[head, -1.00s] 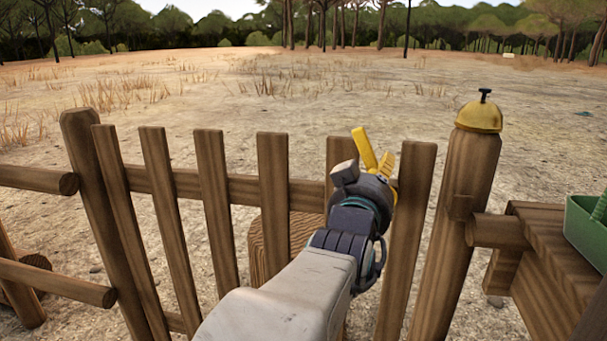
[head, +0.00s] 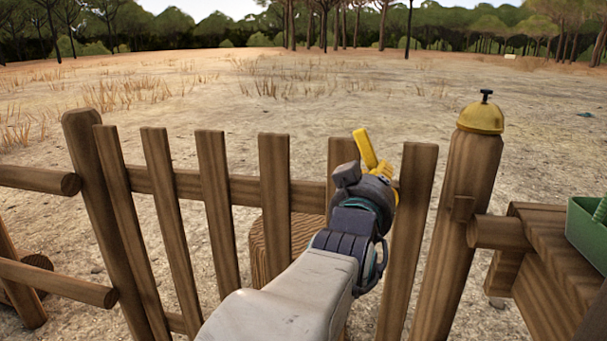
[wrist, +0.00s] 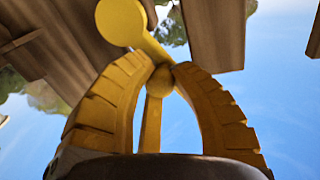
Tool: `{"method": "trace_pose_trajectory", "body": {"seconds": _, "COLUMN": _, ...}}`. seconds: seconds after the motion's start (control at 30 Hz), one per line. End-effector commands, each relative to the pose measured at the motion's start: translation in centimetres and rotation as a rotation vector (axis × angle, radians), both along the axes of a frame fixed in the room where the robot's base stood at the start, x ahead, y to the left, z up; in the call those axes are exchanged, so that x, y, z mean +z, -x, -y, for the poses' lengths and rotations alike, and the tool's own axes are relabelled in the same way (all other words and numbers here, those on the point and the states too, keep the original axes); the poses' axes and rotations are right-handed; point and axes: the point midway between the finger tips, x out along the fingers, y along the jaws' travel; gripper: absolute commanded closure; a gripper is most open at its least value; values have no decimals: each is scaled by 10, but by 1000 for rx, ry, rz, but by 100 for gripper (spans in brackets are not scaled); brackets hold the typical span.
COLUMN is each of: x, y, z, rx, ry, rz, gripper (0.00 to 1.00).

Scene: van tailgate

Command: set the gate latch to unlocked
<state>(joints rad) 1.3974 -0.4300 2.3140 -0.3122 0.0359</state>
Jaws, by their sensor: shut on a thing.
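The gate latch is a yellow lever with a round disc end and a small ball (wrist: 120,22) in the wrist view. In the head view a smooth yellow bar of it (head: 364,148) stands up, tilted, at the top of the wooden gate (head: 275,190), near its right boards. My gripper (wrist: 160,68) has yellow ribbed fingers that close around the lever by the ball. In the head view my gripper (head: 387,166) is partly hidden behind my wrist. The lever's pivot and any lock marking are hidden, so its setting cannot be told.
A wooden post (head: 465,200) with a yellow bell-shaped cap (head: 481,118) stands right of the gate. A wooden bench (head: 550,250) with a green box (head: 588,232) is at the far right. A stump (head: 270,250) stands behind the gate. Open dry ground lies beyond.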

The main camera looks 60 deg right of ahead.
Motion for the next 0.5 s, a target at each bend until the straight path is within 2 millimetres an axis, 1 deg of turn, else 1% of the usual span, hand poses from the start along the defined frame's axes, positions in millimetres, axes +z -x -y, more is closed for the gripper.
{"method": "trace_pose_trajectory", "body": {"seconds": 0.2, "x": 3, "y": 1, "z": 1, "rx": -3, "ry": -22, "rz": 76, "gripper": 100}}
{"method": "trace_pose_trajectory", "body": {"seconds": 0.43, "x": 3, "y": 1, "z": 0, "rx": -3, "ry": -24, "rz": 82, "gripper": 100}}
{"method": "trace_pose_trajectory", "body": {"seconds": 0.47, "x": 3, "y": 1, "z": 0, "rx": -3, "ry": -24, "rz": 82, "gripper": 77}}
{"method": "trace_pose_trajectory", "body": {"seconds": 0.5, "x": 3, "y": 1, "z": 0, "rx": -3, "ry": -24, "rz": 82, "gripper": 74}}
